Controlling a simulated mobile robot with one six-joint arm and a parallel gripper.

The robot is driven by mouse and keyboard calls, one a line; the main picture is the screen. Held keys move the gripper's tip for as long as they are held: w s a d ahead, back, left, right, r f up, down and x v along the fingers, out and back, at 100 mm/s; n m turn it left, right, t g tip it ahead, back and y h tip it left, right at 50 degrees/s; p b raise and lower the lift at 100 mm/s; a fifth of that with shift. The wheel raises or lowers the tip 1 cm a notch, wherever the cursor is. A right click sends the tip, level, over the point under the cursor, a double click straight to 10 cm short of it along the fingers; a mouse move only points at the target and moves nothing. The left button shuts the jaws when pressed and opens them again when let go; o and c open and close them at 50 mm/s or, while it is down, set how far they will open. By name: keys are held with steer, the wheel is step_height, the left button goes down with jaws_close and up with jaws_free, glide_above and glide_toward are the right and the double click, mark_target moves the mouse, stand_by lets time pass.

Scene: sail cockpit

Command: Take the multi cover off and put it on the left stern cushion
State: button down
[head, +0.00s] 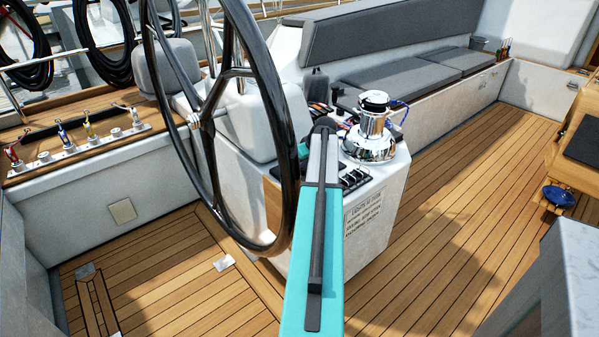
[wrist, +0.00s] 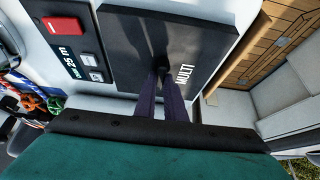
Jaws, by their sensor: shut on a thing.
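The multi cover (wrist: 190,40) is a black plate with white MULTI lettering in the wrist view, with a small knob at its middle. My gripper (wrist: 160,72) is shut on that knob. The cover lies beside a black panel with a red button; I cannot tell whether it is still seated. In the head view my arm reaches to the white console behind the wheel, and its end hides the cover. Long grey seat cushions (head: 400,85) lie on the bench at the back. A grey padded piece (head: 165,68) stands left of the wheel. I cannot tell which is the left stern cushion.
The large black steering wheel (head: 289,150) stands close left of my arm. A chrome winch (head: 372,135) stands on the console to the right. A row of rope clutches (head: 80,142) is at the left. The teak floor (head: 450,210) at right is clear.

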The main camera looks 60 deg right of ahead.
steer(key=shift+s+r, duration=0.1)
steer(key=shift+r, duration=0.1)
steer(key=shift+s+r, duration=0.1)
steer(key=shift+r, duration=0.1)
steer(key=r, duration=0.3)
steer(key=r+b, duration=0.1)
steer(key=r, duration=0.2)
steer(key=shift+s+a+r, duration=0.1)
steer(key=shift+s+r, duration=0.1)
steer(key=s+a+b, duration=0.1)
steer(key=s+a, duration=0.2)
steer(key=s, duration=0.6)
steer(key=s+a, duration=0.3)
steer(key=s, duration=0.6)
steer(key=shift+s+b, duration=0.15)
steer(key=shift+b, duration=0.25)
steer(key=shift+f, duration=0.1)
